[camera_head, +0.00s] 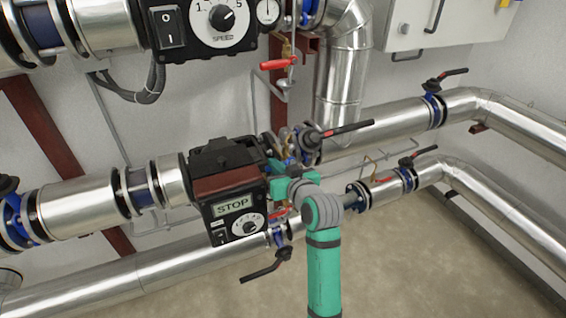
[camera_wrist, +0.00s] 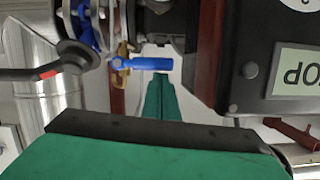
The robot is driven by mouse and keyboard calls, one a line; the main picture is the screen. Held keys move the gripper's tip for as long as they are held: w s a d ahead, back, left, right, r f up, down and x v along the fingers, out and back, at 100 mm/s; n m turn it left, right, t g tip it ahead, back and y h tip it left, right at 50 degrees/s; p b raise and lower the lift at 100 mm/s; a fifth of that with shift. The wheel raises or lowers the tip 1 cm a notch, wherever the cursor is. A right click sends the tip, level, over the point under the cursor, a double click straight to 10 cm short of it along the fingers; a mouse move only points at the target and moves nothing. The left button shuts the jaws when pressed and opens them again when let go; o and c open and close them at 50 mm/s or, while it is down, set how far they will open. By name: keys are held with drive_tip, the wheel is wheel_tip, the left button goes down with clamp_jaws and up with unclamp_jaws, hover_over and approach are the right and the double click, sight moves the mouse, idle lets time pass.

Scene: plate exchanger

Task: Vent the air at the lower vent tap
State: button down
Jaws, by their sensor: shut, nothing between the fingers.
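A tap with a blue lever (camera_wrist: 140,64) on a brass body (camera_wrist: 122,50) shows in the wrist view, which is upside down. In the head view a small brass fitting (camera_head: 290,161) sits behind the lower pump, partly hidden by my arm. My gripper (camera_wrist: 160,82) is shut and empty, its green tip close to the blue lever; I cannot tell whether they touch. In the head view my gripper (camera_head: 276,169) is beside the right side of the lower pump (camera_head: 230,185), which has a STOP display.
A black-handled valve (camera_head: 338,130) stands just right of the gripper; its handle shows in the wrist view (camera_wrist: 55,70). An upper pump (camera_head: 205,25) and a red-handled tap (camera_head: 278,64) are above. Silver pipes (camera_head: 385,125) run right. Floor (camera_head: 410,260) at lower right is clear.

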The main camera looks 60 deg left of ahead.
drive_tip(key=shift+w, duration=0.1)
drive_tip(key=s+d+r, duration=0.1)
drive_tip(key=d+r, duration=0.5)
drive_tip(key=d, duration=0.3)
drive_tip(key=shift+s+d+r, duration=0.25)
drive_tip(key=shift+s+d, duration=0.1)
